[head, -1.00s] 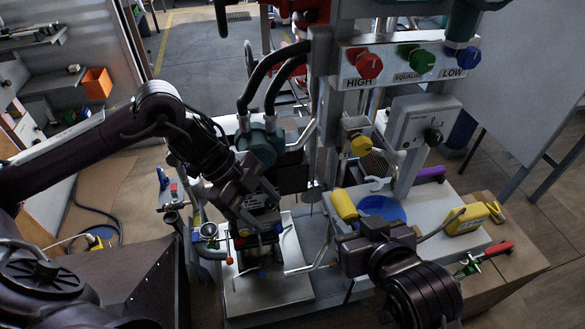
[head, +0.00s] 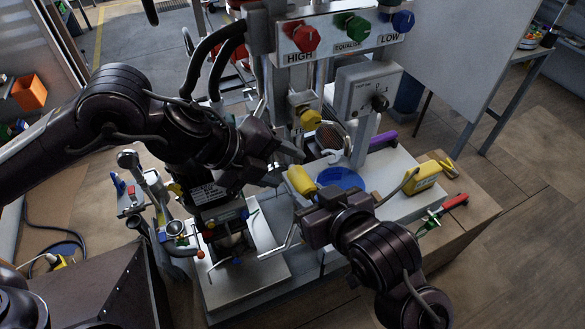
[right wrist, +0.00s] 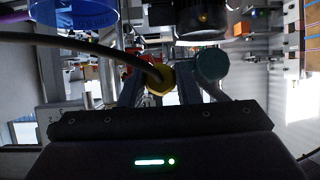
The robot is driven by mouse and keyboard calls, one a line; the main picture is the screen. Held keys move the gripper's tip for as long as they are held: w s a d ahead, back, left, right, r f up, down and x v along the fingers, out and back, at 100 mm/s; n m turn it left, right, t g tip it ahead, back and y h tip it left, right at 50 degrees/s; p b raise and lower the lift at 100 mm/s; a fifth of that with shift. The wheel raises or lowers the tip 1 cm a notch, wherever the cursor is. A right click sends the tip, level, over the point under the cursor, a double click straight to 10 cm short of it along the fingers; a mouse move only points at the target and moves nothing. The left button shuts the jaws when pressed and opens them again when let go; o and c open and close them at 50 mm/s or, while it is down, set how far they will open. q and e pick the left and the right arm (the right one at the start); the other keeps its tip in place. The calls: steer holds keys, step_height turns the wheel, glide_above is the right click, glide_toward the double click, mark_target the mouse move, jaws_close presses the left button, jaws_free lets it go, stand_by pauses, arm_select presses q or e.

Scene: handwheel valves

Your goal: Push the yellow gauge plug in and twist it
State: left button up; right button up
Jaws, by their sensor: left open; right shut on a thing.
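The yellow gauge plug (head: 302,181) is a stubby cylinder at the tip of my right gripper (head: 313,202) in the head view. In the right wrist view the yellow plug (right wrist: 160,79) sits between the fingers, with a dark cable running from it to the left. My right gripper is shut on it. My left gripper (head: 286,167) is open and empty, just left of and above the plug, its fingers pointing right towards it. I cannot tell whether the plug's front end touches anything.
A yellow handheld gauge (head: 424,177) lies right on the bench, with a cable towards my right gripper. A blue disc (head: 341,178) lies behind the plug. A yellow knob (head: 311,119) and the red (head: 305,39), green (head: 358,29) and blue (head: 403,21) handwheels are above.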

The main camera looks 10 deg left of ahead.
mark_target(293, 171)
arm_select(q)
steer(key=shift+x, duration=2.15)
steer(key=c, duration=1)
steer(key=shift+c, duration=0.3)
arm_select(e)
steer(key=o, duration=1)
steer(key=shift+o, duration=0.2)
